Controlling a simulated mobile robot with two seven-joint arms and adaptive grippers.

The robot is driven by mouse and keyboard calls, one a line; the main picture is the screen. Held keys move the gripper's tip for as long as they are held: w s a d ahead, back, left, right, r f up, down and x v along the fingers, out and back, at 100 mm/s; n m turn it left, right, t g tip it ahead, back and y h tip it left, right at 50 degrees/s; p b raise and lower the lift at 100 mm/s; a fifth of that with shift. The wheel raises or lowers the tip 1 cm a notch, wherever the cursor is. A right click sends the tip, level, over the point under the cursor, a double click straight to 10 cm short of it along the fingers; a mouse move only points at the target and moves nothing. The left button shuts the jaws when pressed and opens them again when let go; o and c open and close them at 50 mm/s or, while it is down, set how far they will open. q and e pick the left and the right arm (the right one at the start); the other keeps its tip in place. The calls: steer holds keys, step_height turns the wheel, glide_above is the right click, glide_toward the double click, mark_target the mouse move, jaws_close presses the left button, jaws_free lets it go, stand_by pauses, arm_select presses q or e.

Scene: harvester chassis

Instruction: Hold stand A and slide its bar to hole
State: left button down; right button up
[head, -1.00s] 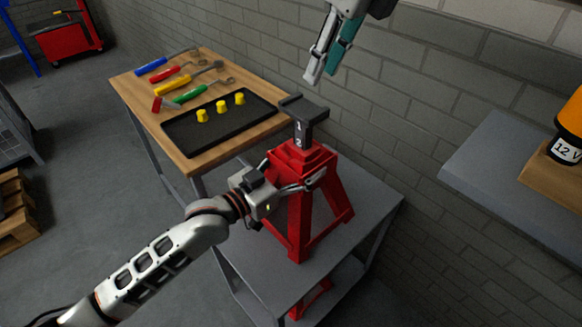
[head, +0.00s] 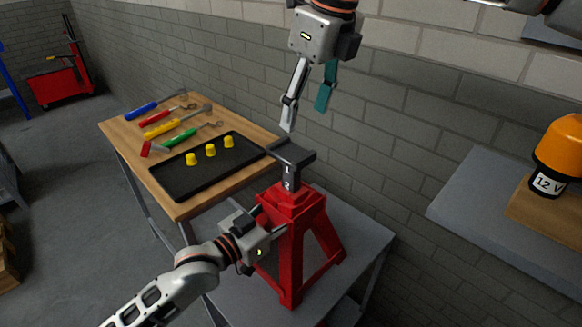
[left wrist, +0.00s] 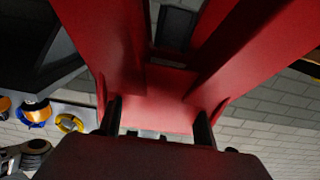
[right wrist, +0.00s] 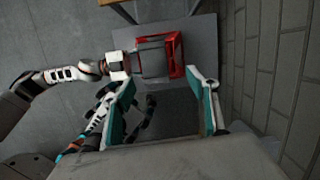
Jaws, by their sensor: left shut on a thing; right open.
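The red jack stand (head: 300,240) stands upright on a grey table, and it fills much of the left wrist view (left wrist: 160,100). Its dark bar (head: 289,172) rises from the top, marked 1 and 2, with a wide saddle (head: 291,151) on it. My left gripper (head: 276,234) is shut on the stand's upper body from the left; its fingertips are partly hidden in the head view. My right gripper (head: 307,115) is open and empty above the saddle, fingers pointing down. In the right wrist view its fingers (right wrist: 166,98) are spread, with the stand (right wrist: 176,57) beyond them.
A wooden table (head: 130,135) behind left holds several hand tools and a black tray (head: 185,183) with 3 yellow caps (head: 210,150). A grey shelf (head: 470,205) at right bears an orange lamp (head: 560,150) marked 12 V. A brick wall is behind the stand.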

mark_target(291, 152)
steer(key=a+f, duration=0.1)
steer(key=f, duration=0.2)
steer(key=a+f+g+h, duration=0.1)
steer(key=f, duration=0.3)
steer(key=w+a+f+h, duration=0.1)
steer(key=f, duration=0.3)
steer(key=shift+f+m+g, duration=0.1)
steer(key=shift+m+g, duration=0.3)
steer(key=shift+s, duration=0.1)
steer(key=shift+c, duration=0.3)
steer(key=shift+d, duration=0.1)
steer(key=c, duration=1.6)
steer(key=shift+o, duration=0.2)
steer(key=shift+r, duration=2.65)
arm_select(q)
steer(key=shift+f, duration=0.1)
